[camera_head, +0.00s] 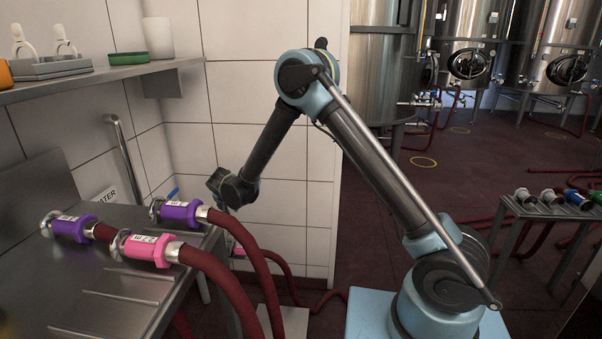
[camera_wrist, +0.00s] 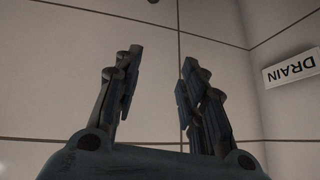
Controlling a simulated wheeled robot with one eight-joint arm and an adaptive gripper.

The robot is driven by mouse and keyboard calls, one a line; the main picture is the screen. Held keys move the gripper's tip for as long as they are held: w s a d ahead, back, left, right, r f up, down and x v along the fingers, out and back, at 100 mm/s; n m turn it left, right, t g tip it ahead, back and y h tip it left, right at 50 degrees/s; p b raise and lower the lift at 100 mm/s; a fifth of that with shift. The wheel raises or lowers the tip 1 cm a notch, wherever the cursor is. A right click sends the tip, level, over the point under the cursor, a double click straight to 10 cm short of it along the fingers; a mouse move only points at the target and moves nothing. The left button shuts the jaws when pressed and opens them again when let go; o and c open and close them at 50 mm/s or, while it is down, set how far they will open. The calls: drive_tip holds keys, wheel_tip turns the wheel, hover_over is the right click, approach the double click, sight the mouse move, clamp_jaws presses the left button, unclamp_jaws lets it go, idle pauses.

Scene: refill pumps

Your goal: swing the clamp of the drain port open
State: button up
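The drain port and its clamp cannot be made out in either view. A white sign reading DRAIN (camera_wrist: 291,68), upside down, is on the tiled wall at the right of the wrist view. My gripper (camera_wrist: 158,78) is open there, its two fingers apart with only bare tile between them. In the head view my gripper (camera_head: 219,187) is at the end of the lowered arm, in front of the white tiled wall and right of the steel bench; its fingers are too small to read there. A small dark thing (camera_wrist: 125,3) is cut off at the wrist view's top edge.
The steel bench (camera_head: 110,300) at left carries hoses with purple couplings (camera_head: 71,228) (camera_head: 181,212) and a pink coupling (camera_head: 146,249). Dark red hoses (camera_head: 262,275) hang below my gripper. A shelf (camera_head: 100,76) juts out above. A side table (camera_head: 560,211) stands right.

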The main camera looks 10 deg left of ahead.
drive_tip(key=w+d+r+g+h, duration=0.1)
drive_tip(key=w+d+r, duration=0.3)
drive_tip(key=d+r, duration=0.5)
drive_tip(key=w+d+r+h, duration=0.1)
drive_tip(key=w+d+r, duration=0.35)
drive_tip(key=d, duration=0.85)
drive_tip(key=s+d+r+m+g+h, duration=0.1)
drive_tip(key=d+r, duration=0.3)
drive_tip(key=d, duration=0.7)
drive_tip(key=s+d+r, duration=0.1)
drive_tip(key=d+r, duration=0.3)
drive_tip(key=d, duration=0.6)
drive_tip(key=s+d+r+g, duration=0.1)
drive_tip(key=s+d, duration=0.6)
drive_tip(key=d, duration=0.3)
drive_tip(key=s+d+r+g, duration=0.1)
drive_tip(key=s+d, duration=0.6)
drive_tip(key=d, duration=0.4)
drive_tip(key=s+d+f, duration=0.3)
drive_tip(key=s+d, duration=0.1)
drive_tip(key=s, duration=0.4)
drive_tip(key=s+d+f+m+g, duration=0.1)
drive_tip(key=s+d+f, duration=0.3)
drive_tip(key=s, duration=0.5)
drive_tip(key=shift+d+f, duration=0.15)
drive_tip(key=shift+f, duration=0.1)
drive_tip(key=shift+r, duration=0.1)
